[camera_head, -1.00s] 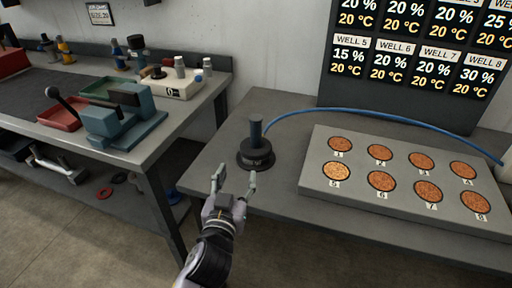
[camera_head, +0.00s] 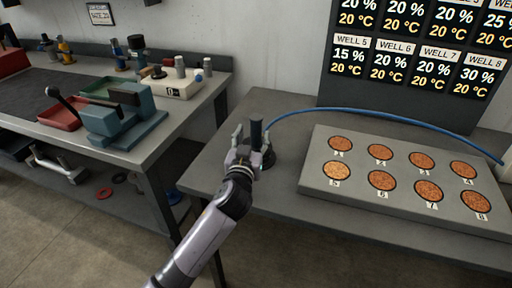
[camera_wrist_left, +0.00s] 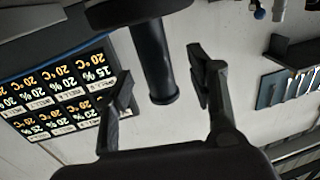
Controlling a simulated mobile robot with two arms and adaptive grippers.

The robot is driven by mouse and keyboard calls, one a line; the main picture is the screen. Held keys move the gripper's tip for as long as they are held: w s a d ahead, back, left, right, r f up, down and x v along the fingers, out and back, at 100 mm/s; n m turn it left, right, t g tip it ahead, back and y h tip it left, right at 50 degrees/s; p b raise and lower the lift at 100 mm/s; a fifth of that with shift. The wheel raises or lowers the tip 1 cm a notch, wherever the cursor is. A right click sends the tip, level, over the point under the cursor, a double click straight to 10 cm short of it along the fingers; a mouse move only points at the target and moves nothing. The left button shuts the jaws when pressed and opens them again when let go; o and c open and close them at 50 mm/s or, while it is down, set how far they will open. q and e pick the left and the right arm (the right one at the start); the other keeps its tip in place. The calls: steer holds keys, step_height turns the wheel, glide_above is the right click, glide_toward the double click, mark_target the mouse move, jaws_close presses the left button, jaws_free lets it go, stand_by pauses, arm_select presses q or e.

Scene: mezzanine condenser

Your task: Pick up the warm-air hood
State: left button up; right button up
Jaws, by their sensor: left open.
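The warm-air hood (camera_head: 256,132) is a dark round base with an upright handle, standing on the grey table left of the well block. My left gripper (camera_head: 250,140) is open at the hood, with its fingers around the handle's near side and hiding much of the base. In the left wrist view, which is turned over, the hood's dark handle (camera_wrist_left: 152,60) shows between the two spread fingers of my left gripper (camera_wrist_left: 163,85), with a gap on each side. My right gripper is not in view.
A grey block (camera_head: 318,180) with several numbered wells fills the table's right part. A blue hose (camera_head: 385,115) curves behind it. A dark display board (camera_head: 410,70) stands at the back. A workbench (camera_head: 150,150) with a teal press and trays is at left.

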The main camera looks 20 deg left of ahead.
mark_target(255, 133)
arm_select(q)
steer(key=w, duration=0.4)
steer(key=shift+f, duration=0.1)
steer(key=shift+s, duration=0.1)
steer(key=shift+c, duration=0.5)
jaws_close()
stand_by(0.3)
